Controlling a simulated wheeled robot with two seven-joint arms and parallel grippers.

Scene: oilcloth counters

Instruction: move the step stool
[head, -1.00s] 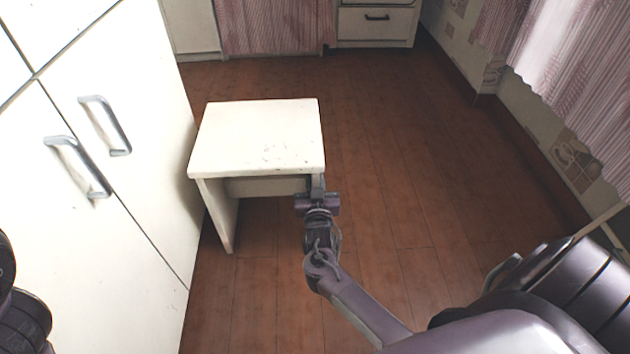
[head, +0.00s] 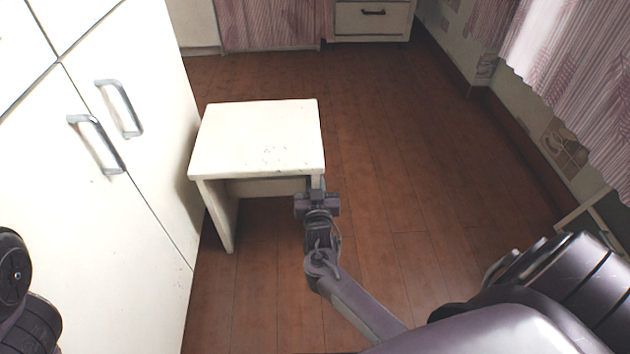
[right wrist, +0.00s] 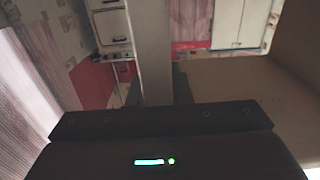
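The step stool (head: 258,140) is cream white with a worn flat top and stands upright on the wooden floor, left of centre in the head view. My right gripper (head: 317,188) is at its near right leg, just below the top. In the right wrist view the pale leg (right wrist: 151,45) runs down between the dark fingers of my right gripper (right wrist: 158,92), which look closed on it. The fingertips are partly hidden in both views. Only dark parts of my left arm show at the lower left; its gripper is out of view.
White cabinets (head: 130,150) with metal handles line the left, close to the stool. Open floor (head: 420,180) lies to the right. A pink curtain (head: 575,80) hangs at the right wall, and a drawer unit (head: 372,20) stands at the back.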

